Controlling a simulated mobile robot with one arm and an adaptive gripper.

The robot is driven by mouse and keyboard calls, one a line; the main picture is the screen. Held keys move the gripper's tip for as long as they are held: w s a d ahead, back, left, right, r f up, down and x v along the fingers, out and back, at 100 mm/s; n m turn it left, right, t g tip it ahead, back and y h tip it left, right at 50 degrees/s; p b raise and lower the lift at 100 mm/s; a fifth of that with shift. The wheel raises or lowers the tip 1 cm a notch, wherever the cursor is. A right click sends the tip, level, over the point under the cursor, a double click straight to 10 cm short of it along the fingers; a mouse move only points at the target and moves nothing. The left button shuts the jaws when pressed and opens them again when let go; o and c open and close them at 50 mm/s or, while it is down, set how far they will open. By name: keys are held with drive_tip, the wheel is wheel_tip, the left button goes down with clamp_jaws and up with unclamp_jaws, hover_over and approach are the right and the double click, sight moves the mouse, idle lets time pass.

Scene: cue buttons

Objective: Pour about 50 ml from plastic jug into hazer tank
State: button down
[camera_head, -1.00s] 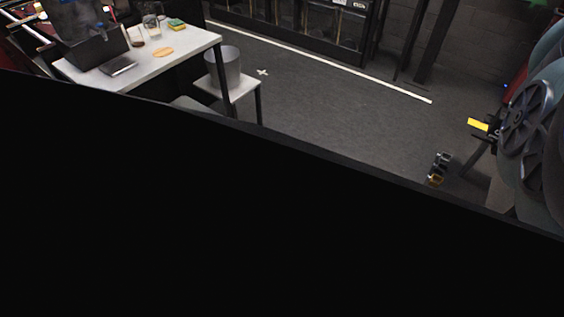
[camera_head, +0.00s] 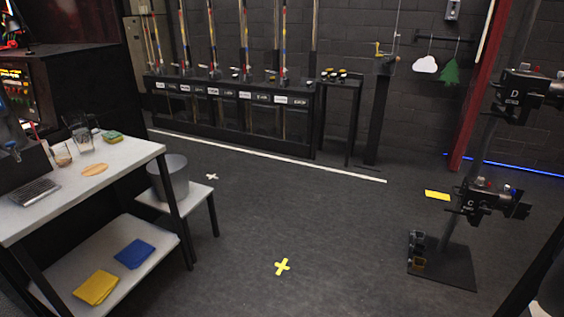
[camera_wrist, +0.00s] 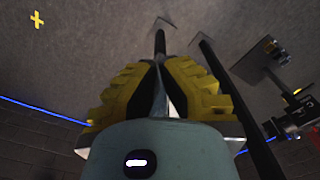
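I cannot pick out the plastic jug or the hazer tank for certain. A clear jug-like vessel (camera_head: 85,139) stands on the white table at left in the head view, next to a glass with brownish contents (camera_head: 62,154). A bluish clear object (camera_head: 9,138) is cut off at the left edge. My gripper (camera_wrist: 160,88) shows in the wrist view with yellow-and-black fingers close together. A pale strip shows between them, and I cannot tell whether they are shut or hold anything. My gripper is not visible in the head view.
The white table (camera_head: 133,160) also holds a laptop (camera_head: 33,197); its lower shelf holds yellow (camera_head: 95,287) and blue (camera_head: 134,253) cloths. A grey bucket (camera_head: 170,180) sits on a stool. A stand with black clamps (camera_head: 490,200) is at right. The middle floor is open, with a yellow cross (camera_head: 282,267).

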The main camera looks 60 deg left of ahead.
drive_tip(key=s+a+f+m+b, duration=0.1)
drive_tip(key=s+f+m+b, duration=0.15)
drive_tip(key=s+f, duration=0.6)
drive_tip(key=s+f+m+b, duration=0.1)
drive_tip(key=s+f+b, duration=0.3)
drive_tip(key=f, duration=1)
drive_tip(key=s+a+f+m+b, duration=0.1)
drive_tip(key=s+f+m+b, duration=0.15)
drive_tip(key=s+f, duration=0.6)
drive_tip(key=s+a+f+m+b, duration=0.3)
drive_tip(key=s+a+f+b, duration=0.1)
drive_tip(key=s+f, duration=0.6)
drive_tip(key=s+a+f+m+b, duration=0.3)
drive_tip(key=s+f, duration=0.7)
drive_tip(key=s, duration=0.5)
drive_tip(key=shift+a+f+b, duration=0.15)
drive_tip(key=shift+a+b, duration=0.75)
drive_tip(key=shift+b, duration=0.35)
